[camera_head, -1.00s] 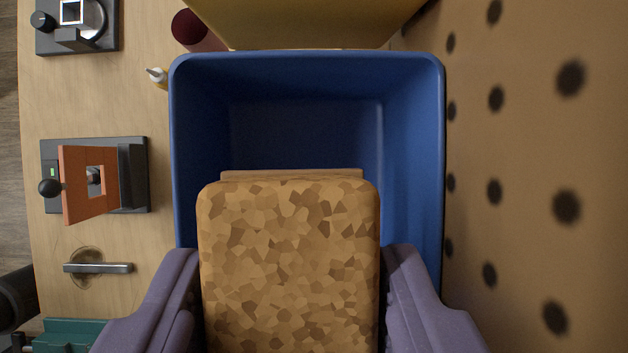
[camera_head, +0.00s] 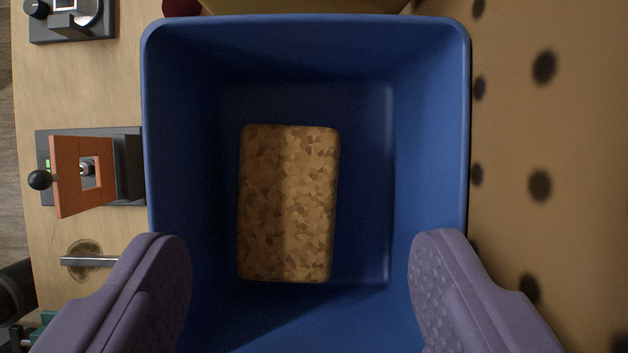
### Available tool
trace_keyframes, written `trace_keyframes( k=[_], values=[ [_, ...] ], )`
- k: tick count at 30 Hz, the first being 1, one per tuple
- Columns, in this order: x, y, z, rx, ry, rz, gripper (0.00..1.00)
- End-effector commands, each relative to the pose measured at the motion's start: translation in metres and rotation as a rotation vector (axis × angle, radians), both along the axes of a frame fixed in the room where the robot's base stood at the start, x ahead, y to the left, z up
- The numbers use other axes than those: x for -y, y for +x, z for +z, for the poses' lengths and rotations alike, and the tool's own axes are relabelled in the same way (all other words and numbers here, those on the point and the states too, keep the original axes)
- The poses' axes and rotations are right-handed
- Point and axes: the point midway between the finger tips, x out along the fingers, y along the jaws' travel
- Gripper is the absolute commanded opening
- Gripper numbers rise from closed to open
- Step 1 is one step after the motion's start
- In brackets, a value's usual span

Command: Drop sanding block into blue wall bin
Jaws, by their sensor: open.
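The sanding block (camera_head: 288,203), a brown mottled rectangular block with rounded corners, lies inside the blue wall bin (camera_head: 157,130). It rests left of the middle of the bin's floor, its long side running up and down the picture and slightly tilted. My gripper (camera_head: 300,275) is open and empty, its two purple fingers spread wide at the lower left and lower right, over the bin's lower part. The fingers do not touch the block. The bin's bottom edge is hidden below the picture.
A perforated tan board (camera_head: 560,130) stands close on the right of the bin. On the left, a wooden worktop (camera_head: 75,105) carries an orange bracket in a vise (camera_head: 80,175), a dark fixture (camera_head: 72,15) and a metal handle (camera_head: 90,262). A yellow bin (camera_head: 310,5) adjoins at the top.

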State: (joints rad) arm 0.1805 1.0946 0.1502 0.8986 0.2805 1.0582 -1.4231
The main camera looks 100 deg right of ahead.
Motion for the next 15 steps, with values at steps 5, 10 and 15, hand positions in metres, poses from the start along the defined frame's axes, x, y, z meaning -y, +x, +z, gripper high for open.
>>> trace_keyframes(
  k=[5,10,15],
  values=[
    [0.007,-0.003,0.014,-0.002,0.001,0.0,0.78],
    [0.019,-0.006,0.045,0.0,0.0,-0.001,0.78],
    [0.027,-0.009,0.066,-0.001,0.0,0.0,0.78]
  ],
)
